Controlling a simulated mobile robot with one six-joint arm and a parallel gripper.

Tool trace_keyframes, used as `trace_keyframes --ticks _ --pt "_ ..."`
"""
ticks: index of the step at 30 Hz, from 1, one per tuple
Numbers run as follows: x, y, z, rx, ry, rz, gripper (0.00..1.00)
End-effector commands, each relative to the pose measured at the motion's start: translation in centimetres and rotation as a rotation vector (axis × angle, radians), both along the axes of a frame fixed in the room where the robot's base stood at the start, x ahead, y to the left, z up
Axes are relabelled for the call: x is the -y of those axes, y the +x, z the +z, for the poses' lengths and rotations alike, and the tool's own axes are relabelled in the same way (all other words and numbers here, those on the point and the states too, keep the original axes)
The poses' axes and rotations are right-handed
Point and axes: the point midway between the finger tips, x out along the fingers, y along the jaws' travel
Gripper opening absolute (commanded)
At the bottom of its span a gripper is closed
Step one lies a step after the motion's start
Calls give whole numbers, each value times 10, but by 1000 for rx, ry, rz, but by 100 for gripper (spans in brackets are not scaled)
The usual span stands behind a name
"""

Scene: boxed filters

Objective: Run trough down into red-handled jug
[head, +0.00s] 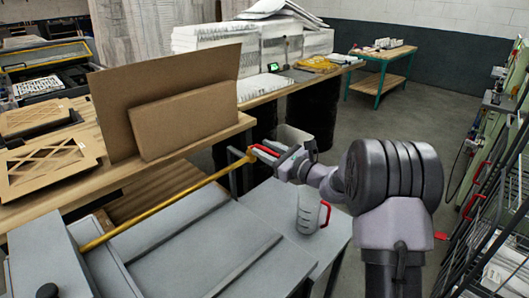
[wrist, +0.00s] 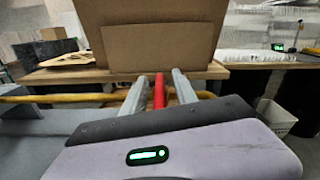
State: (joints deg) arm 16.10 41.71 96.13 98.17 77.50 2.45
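The long yellow trough (head: 165,208) runs diagonally across the grey bench. Its far right end, by my gripper, is higher in the head view. A red handle (wrist: 159,92) stands at that end. My gripper (head: 266,151) has one finger on each side of the red handle. In the wrist view, a narrow gap shows between the handle and each finger, so my gripper (wrist: 159,80) looks open around it. The clear jug (head: 307,212) with a red handle stands upright on a lower grey surface, below and right of the trough's end.
A wooden bench (head: 200,150) with large cardboard panels (head: 190,120) stands behind the trough. A white bin (head: 293,137) is on the floor past my gripper. Wire racks (head: 490,215) stand at right. Open floor lies toward the green-legged table (head: 385,56).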

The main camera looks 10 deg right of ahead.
Motion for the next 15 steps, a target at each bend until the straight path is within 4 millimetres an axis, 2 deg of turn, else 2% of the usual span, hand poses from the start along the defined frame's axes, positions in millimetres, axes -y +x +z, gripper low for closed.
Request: trace_keyframes --ticks 8,13,15 --pt "-2 2 1 0 -1 1 34" --pt "-2 2 0 0 -1 1 3" --pt "-2 2 0 0 -1 1 0"
